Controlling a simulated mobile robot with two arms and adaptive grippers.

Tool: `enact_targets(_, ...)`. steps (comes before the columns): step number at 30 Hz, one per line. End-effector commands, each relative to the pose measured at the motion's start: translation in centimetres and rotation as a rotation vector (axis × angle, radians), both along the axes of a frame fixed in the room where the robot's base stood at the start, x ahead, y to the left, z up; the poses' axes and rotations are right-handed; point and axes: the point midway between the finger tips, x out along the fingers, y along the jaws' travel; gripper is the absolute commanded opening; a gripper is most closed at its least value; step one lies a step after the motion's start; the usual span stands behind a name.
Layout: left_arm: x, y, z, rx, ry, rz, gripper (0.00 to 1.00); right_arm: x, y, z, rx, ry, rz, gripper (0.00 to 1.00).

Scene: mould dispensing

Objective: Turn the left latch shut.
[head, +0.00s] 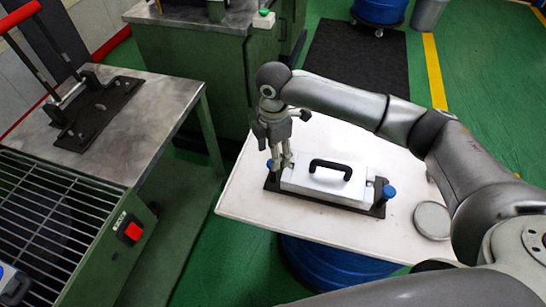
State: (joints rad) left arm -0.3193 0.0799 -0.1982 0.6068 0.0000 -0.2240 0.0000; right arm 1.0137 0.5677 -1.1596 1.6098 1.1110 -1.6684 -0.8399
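The mould (325,181) is a pale closed box with a black handle on its lid. It sits on a black base plate on the white table. The left latch (269,164) has a blue knob at the mould's left end, partly hidden by my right gripper (280,162). This gripper points down at that end, with its fingertips right beside the latch. I cannot tell whether they touch it or how far they are apart. The right latch (388,192) has a blue knob at the right end. My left gripper is not in view.
A round grey lid-like disc (432,220) lies on the white table (300,221) at the right. A metal bench (150,120) with a black fixture stands at the left, above a grated machine (50,205) with a red button. The white table's front left is clear.

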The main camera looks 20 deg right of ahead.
Motion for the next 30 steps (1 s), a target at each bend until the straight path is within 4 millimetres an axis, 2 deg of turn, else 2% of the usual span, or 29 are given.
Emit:
enact_targets(4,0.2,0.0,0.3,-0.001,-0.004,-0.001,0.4,0.0,0.0,-2.4,0.0,0.002,0.0,0.55)
enact_targets(9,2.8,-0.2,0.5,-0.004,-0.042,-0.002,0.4,0.0,0.0,-3.9,-0.001,-0.001,0.001,0.55)
enact_targets(13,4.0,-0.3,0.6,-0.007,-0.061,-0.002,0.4,0.0,0.0,-4.2,-0.001,-0.002,0.001,0.55)
enact_targets(19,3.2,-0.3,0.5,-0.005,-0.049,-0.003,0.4,0.0,0.0,-4.2,0.0,-0.002,0.001,0.55)
enact_targets(25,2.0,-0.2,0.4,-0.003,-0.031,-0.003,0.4,0.0,0.0,-4.2,0.0,-0.002,0.001,0.29)
enact_targets(30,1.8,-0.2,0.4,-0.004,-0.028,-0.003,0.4,0.0,0.0,-4.2,0.0,-0.002,0.001,0.08)
